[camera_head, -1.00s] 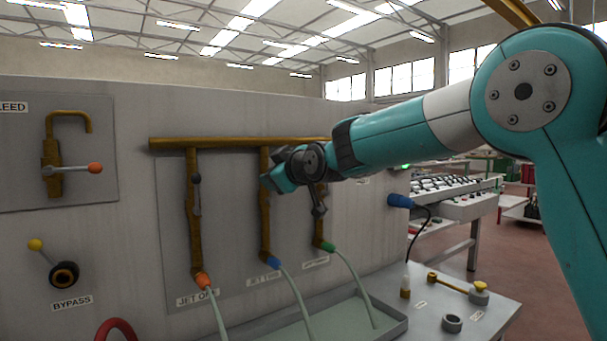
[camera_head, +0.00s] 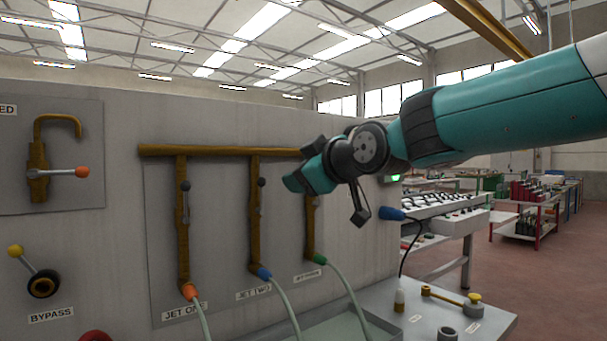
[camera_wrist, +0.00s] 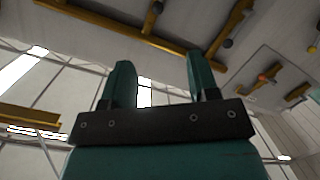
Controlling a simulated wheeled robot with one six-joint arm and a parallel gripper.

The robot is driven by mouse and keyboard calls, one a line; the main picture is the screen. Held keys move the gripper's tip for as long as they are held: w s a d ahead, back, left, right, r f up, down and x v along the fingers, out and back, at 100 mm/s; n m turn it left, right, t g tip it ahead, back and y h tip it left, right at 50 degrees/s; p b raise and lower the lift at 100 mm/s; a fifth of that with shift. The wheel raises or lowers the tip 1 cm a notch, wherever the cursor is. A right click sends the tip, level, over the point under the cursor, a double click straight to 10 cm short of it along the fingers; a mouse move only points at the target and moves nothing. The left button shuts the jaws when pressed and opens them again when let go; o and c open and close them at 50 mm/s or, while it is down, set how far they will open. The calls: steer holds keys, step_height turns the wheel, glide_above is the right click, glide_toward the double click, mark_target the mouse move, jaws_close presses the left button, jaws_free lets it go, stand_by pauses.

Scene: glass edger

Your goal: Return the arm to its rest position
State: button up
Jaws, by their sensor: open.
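My gripper (camera_wrist: 158,85) shows in the wrist view with its two fingers apart and nothing between them. Behind the fingers are the ceiling, windows and the tilted grey panel (camera_wrist: 268,70). In the head view my arm reaches in from the right, and its wrist end is raised in front of the panel's right part. The fingertips are hard to make out there. The wrist covers part of the third brass pipe and the right end of the brass header pipe (camera_head: 215,150).
Pipes with levers stand above JET ONE (camera_head: 184,312) and JET TWO (camera_head: 254,292) labels. A bypass lever (camera_head: 32,265) and a bleed valve (camera_head: 55,172) are left. A side table (camera_head: 440,318) holds small fittings. Open floor lies right.

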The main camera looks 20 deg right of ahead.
steer(key=s+a+f+m+g+p, duration=0.1)
steer(key=s+f+g, duration=0.4)
steer(key=s, duration=0.5)
steer(key=s+a+f+m+g+p, duration=0.1)
steer(key=s+f+g+p, duration=0.2)
steer(key=s, duration=0.7)
steer(key=s+a+f+m+g+p, duration=0.1)
steer(key=s+f+g+p, duration=0.1)
steer(key=s+f+g, duration=0.4)
steer(key=s+f, duration=0.5)
steer(key=shift+a+g+h, duration=0.3)
steer(key=shift+a+g, duration=0.1)
